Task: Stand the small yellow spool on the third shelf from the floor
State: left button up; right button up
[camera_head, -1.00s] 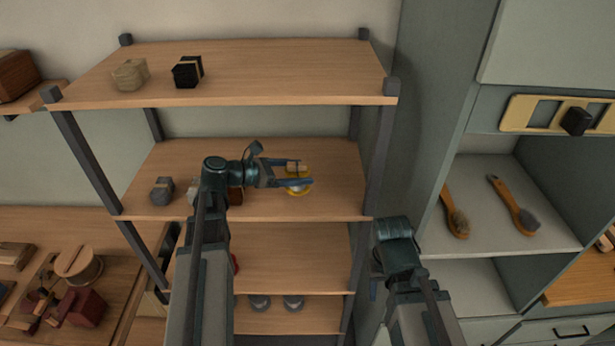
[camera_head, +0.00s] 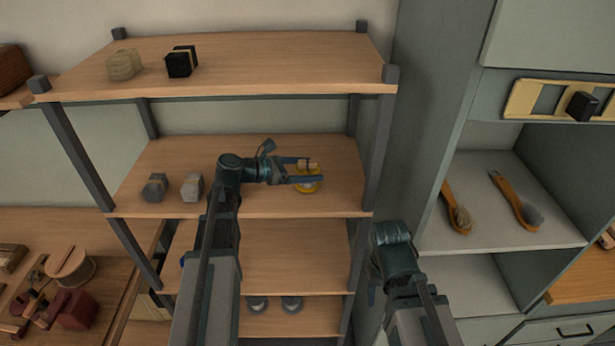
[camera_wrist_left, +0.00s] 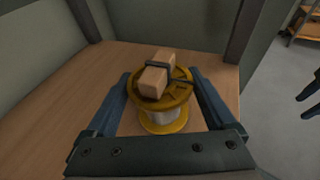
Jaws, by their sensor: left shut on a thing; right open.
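The small yellow spool (camera_head: 308,184) is at the right part of the shelf just below the top one (camera_head: 270,208). My left gripper (camera_head: 313,172) is shut on it, one finger on each side. In the left wrist view the spool (camera_wrist_left: 163,118) is upright, with yellow flanges and a pale winding. I cannot tell whether its base touches the board. A light wooden block with a dark band (camera_wrist_left: 158,75) overlaps its top flange in that view. My right gripper (camera_wrist_left: 308,95) shows at the right edge of the left wrist view, open and empty.
Two grey pieces (camera_head: 155,187) (camera_head: 192,187) stand left on the same shelf. A beige bundle (camera_head: 124,65) and a black bundle (camera_head: 182,62) are on the top shelf. A dark post (camera_head: 375,150) is close right of the spool. Brushes (camera_head: 457,208) lie in the right cabinet.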

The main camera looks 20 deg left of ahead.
pick_arm(q)
jog(key=shift+f, duration=0.1)
jog(key=shift+f, duration=0.1)
jog(key=shift+f, duration=0.15)
jog(key=o, duration=1.1)
jog(key=shift+o, duration=0.2)
jog(key=shift+a+r+p, duration=0.1)
jog(key=shift+r+p, duration=0.2)
jog(key=shift+r, duration=0.05)
jog(key=p+v, duration=0.3)
jog(key=v, duration=0.7)
jog(key=shift+s+a+r, duration=0.1)
jog(key=shift+s+a, duration=0.05)
jog(key=shift+s+a+r, duration=0.1)
jog(key=shift+s+a, duration=0.3)
jog(key=shift+a, duration=0.1)
